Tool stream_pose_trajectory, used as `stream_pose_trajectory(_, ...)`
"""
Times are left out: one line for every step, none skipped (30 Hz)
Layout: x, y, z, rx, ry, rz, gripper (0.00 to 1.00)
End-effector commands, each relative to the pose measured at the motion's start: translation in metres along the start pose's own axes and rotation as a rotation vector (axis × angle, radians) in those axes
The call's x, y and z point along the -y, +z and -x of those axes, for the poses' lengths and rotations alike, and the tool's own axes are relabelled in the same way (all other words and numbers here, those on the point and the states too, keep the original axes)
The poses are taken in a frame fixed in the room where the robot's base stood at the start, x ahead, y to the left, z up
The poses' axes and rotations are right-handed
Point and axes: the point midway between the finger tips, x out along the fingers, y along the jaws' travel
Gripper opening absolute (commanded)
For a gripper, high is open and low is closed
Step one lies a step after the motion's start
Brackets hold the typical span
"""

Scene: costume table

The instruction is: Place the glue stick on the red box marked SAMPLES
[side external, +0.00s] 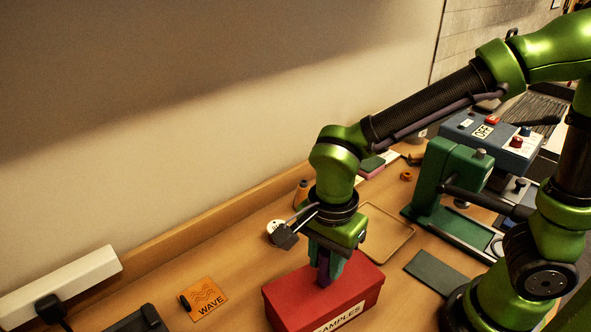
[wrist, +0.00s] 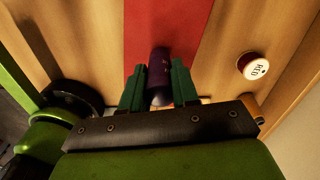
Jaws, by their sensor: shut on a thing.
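The red box marked SAMPLES (side external: 345,293) stands on the table at the lower middle of the side view, its white label on the front side. In the wrist view the red top of the box (wrist: 168,25) runs as a band behind the fingers. My gripper (side external: 328,272) points down over the box. It is shut on the glue stick (wrist: 159,65), a dark purple cylinder between the green fingers (wrist: 159,82). In the side view the fingers mostly hide the stick. I cannot tell whether its lower end touches the lid.
A green press (side external: 440,180) and a dark green mat (side external: 437,272) are at right. A shallow tan tray (side external: 397,238) lies behind the box. An orange WAVE card (side external: 206,298) and a power strip (side external: 60,286) are at left. A white-topped round pot (wrist: 253,66) stands beside the box.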

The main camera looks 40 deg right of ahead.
Motion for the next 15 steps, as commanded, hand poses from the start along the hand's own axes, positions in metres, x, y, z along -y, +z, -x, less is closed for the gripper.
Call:
stream_pose_trajectory(-0.0002,-0.0001,-0.0017,0.0,0.001,0.0,0.0)
stream_pose_trajectory(-0.0001,-0.0001,-0.0028,0.0,0.001,0.0,0.0)
stream_pose_trajectory(-0.0001,-0.0001,-0.0035,0.0,0.001,0.0,0.31)
stream_pose_trajectory(-0.0001,-0.0001,-0.0032,0.0,0.001,0.0,0.35)
stream_pose_trajectory(-0.0001,-0.0001,-0.0031,0.0,0.001,0.0,0.4)
stream_pose_trajectory(-0.0001,-0.0001,-0.003,0.0,0.001,0.0,0.46)
stream_pose_trajectory(-0.0001,-0.0001,-0.003,0.0,0.001,0.0,0.51)
stream_pose_trajectory(-0.0001,-0.0001,-0.003,0.0,0.001,0.0,0.55)
stream_pose_trajectory(-0.0001,-0.0001,-0.0029,0.0,0.001,0.0,0.55)
stream_pose_trajectory(-0.0001,-0.0001,-0.0029,0.0,0.001,0.0,0.55)
stream_pose_trajectory(-0.0001,-0.0001,-0.0029,0.0,0.001,0.0,0.55)
stream_pose_trajectory(-0.0001,-0.0001,-0.0029,0.0,0.001,0.0,0.55)
stream_pose_trajectory(-0.0001,-0.0001,-0.0029,0.0,0.001,0.0,0.55)
stream_pose_trajectory(-0.0001,-0.0001,-0.0028,0.0,0.0,0.0,0.55)
stream_pose_trajectory(-0.0001,-0.0001,-0.0027,0.0,0.0,0.0,0.55)
